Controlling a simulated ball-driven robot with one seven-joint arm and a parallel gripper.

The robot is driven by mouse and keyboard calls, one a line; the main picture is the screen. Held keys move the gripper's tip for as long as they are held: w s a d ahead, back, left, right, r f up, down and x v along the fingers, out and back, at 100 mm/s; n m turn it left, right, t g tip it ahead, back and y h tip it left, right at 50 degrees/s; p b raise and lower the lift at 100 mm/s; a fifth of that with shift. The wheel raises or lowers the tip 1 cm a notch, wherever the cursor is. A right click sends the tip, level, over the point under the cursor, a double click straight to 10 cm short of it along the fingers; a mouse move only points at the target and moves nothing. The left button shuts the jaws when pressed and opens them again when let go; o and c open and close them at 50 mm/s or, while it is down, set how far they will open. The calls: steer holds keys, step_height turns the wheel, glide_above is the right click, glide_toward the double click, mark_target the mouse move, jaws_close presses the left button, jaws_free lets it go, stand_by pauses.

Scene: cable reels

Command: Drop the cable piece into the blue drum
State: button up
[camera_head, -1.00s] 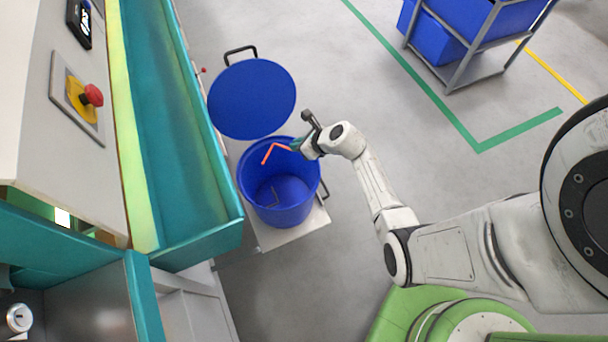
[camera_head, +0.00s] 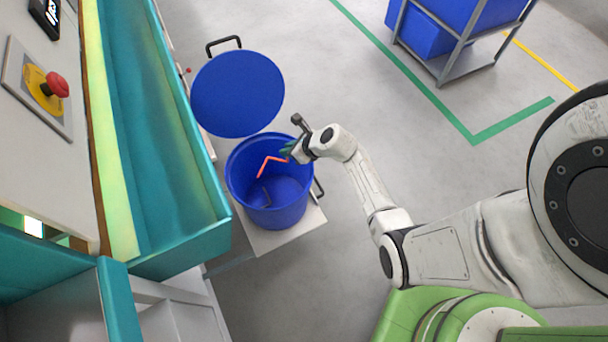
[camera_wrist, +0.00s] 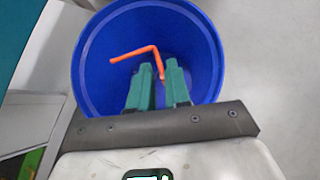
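The cable piece (camera_head: 265,164) is a bent orange-red length in the mouth of the blue drum (camera_head: 274,216). In the wrist view the cable piece (camera_wrist: 136,53) shows against the drum's inside (camera_wrist: 98,62), its near end in line with the gap between my fingers. My gripper (camera_head: 287,151) is over the drum's right rim, pointing in. In the wrist view its green fingers (camera_wrist: 160,66) stand apart, with a gap on both sides of the cable end. The cable looks apart from the fingertips, just below them.
The round blue lid (camera_head: 237,93) stands open behind the drum. A teal-sided trough (camera_head: 150,130) and a panel with a red button (camera_head: 55,86) are at left. A rack with blue bins (camera_head: 440,35) is at back right. The floor between is clear.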

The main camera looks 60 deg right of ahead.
steer(key=o, duration=0.4)
steer(key=shift+c, duration=0.2)
steer(key=p+v, duration=0.2)
steer(key=v, duration=0.8)
steer(key=shift+s+r, duration=0.25)
